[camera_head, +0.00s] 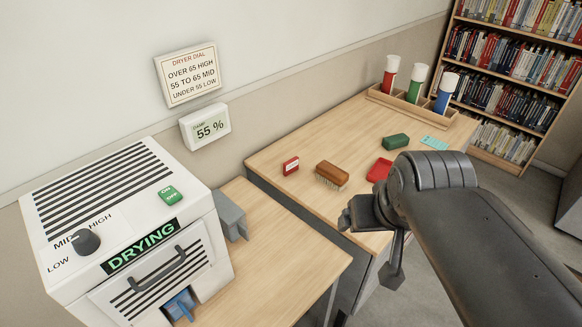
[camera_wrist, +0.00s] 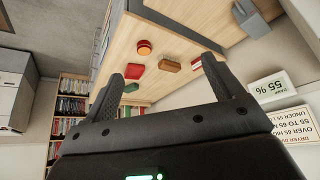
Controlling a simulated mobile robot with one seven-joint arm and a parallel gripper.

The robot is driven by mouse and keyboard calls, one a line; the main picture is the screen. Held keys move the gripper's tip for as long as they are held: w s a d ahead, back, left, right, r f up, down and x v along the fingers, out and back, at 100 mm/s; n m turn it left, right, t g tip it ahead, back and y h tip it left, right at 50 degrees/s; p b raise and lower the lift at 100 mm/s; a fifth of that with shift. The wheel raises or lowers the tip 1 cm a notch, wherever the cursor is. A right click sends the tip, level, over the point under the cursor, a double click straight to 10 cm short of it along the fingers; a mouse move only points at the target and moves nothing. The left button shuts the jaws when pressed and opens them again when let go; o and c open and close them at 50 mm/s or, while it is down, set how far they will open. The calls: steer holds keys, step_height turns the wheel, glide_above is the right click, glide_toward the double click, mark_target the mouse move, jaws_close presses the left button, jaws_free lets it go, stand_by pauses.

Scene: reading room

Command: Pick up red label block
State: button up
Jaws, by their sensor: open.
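The red label block (camera_head: 291,165) is a small red block with a white label on its face. It stands on the wooden table near the wall, left of the brown brush. In the wrist view the red block (camera_wrist: 196,63) shows close to the right fingertip's outline. My gripper (camera_head: 370,238) is open and empty, at the table's front edge, well to the right of and nearer than the block. In the wrist view the gripper's two fingers (camera_wrist: 170,66) are spread apart, with the brush showing between them.
A brown brush (camera_head: 332,175) lies just right of the block. A red item (camera_head: 379,170), green block (camera_head: 396,141) and bottle rack (camera_head: 410,107) are farther right. The drying machine (camera_head: 65,213) and a grey object (camera_head: 231,214) are left. A red-orange round object (camera_wrist: 144,47) shows in the wrist view.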

steer(key=w+a+r+n, duration=0.2)
steer(key=w, duration=1.1)
steer(key=n+g+y, duration=0.2)
steer(key=n+y, duration=0.1)
steer(key=n, duration=0.3)
glide_above(292, 161)
steer(key=s+d, duration=0.2)
steer(key=s, duration=0.2)
step_height(292, 161, down, 20)
steer(key=x, duration=0.7)
steer(key=shift+w+d, duration=0.25)
steer(key=shift+x, duration=2.35)
steer(key=shift+w+r, duration=0.1)
steer(key=shift+w, duration=0.05)
steer(key=shift+c, duration=0.2)
steer(key=c, duration=1)
